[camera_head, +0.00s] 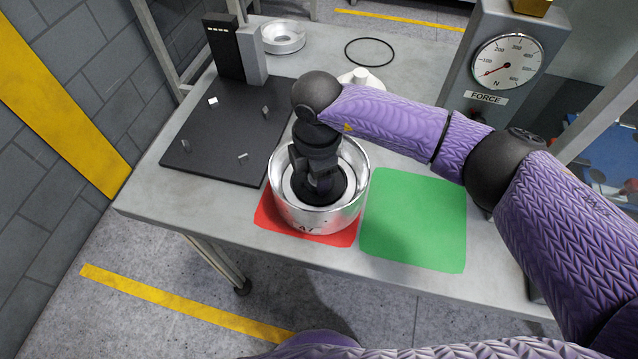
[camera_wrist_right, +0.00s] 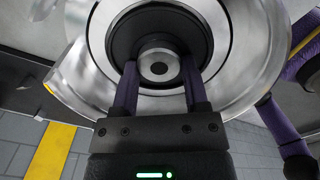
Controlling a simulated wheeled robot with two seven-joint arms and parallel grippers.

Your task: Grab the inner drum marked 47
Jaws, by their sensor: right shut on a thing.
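The inner drum marked 47 (camera_head: 318,218) is a silver metal drum on the red mat (camera_head: 342,238) near the table's front edge. Its number shows on the front wall. It also fills the top of the right wrist view (camera_wrist_right: 255,60), with a dark ring and a round metal hub (camera_wrist_right: 159,66) at its centre. My right gripper (camera_head: 318,185) reaches down into the drum from above. In the wrist view its two fingers (camera_wrist_right: 159,85) are shut on the hub, one at each side. The left gripper is not in view.
A green mat (camera_head: 414,222) lies empty right of the drum. A black board (camera_head: 228,135) with small metal pieces lies to the left. Behind are a metal ring (camera_head: 283,38), a black O-ring (camera_head: 369,52), a white part (camera_head: 362,78) and a force gauge (camera_head: 507,62).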

